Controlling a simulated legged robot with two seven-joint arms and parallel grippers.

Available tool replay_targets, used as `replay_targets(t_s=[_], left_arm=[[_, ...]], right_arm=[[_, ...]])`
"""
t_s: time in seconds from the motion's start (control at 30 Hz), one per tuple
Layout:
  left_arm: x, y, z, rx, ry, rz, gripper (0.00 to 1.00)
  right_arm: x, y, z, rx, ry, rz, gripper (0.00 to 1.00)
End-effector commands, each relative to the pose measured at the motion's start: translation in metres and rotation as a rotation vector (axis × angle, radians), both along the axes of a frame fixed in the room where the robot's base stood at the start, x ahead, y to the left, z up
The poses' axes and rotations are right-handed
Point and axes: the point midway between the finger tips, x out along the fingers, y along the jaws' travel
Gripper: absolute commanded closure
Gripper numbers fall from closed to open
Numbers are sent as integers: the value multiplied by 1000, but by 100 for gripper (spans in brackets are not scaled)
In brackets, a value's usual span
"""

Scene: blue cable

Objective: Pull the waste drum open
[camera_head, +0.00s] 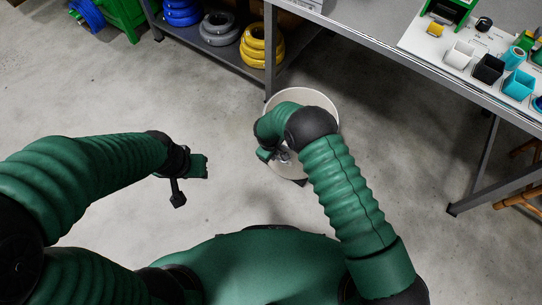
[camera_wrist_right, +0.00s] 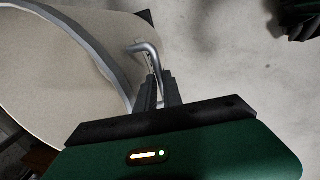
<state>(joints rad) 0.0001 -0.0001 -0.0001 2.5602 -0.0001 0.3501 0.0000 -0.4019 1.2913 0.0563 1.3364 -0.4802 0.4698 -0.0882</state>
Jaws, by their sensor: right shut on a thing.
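The waste drum (camera_head: 328,98) is a pale round drum on the floor beside the workbench, largely hidden behind my right arm in the head view. In the right wrist view, its beige surface and curved grey rim (camera_wrist_right: 102,42) fill the left side. A bent metal handle (camera_wrist_right: 147,47) stands at the rim. My right gripper (camera_wrist_right: 160,77) is shut on this handle; in the head view it (camera_head: 283,154) is partly hidden under my wrist. Whether the lid is raised is unclear. My left gripper (camera_head: 178,198) hangs apart from the drum over bare floor; its finger gap does not show.
The grey workbench (camera_head: 390,50) stands at the back right, with small cups (camera_head: 488,68) on a white board. A low shelf (camera_head: 225,58) holds blue, grey and yellow coils. A green crate (camera_head: 122,15) is at the upper left. The floor at the left is clear.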

Motion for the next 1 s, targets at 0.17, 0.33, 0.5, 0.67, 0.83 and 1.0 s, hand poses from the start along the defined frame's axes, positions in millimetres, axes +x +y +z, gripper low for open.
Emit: replay_targets(t_s=[0.17,0.33,0.5,0.67,0.83,1.0], left_arm=[[0,0,0,0,0,0,64],[0,0,0,0,0,0,64],[0,0,0,0,0,0,64],[0,0,0,0,0,0,64],[0,0,0,0,0,0,64],[0,0,6,0,0,0,64]], right_arm=[[3,0,2,3,-4,1,100],[3,1,2,1,-5,1,100],[3,1,2,-1,-4,0,81],[2,0,1,-1,-3,0,67],[2,0,1,-2,-2,0,67],[1,1,12,-2,-2,1,67]])
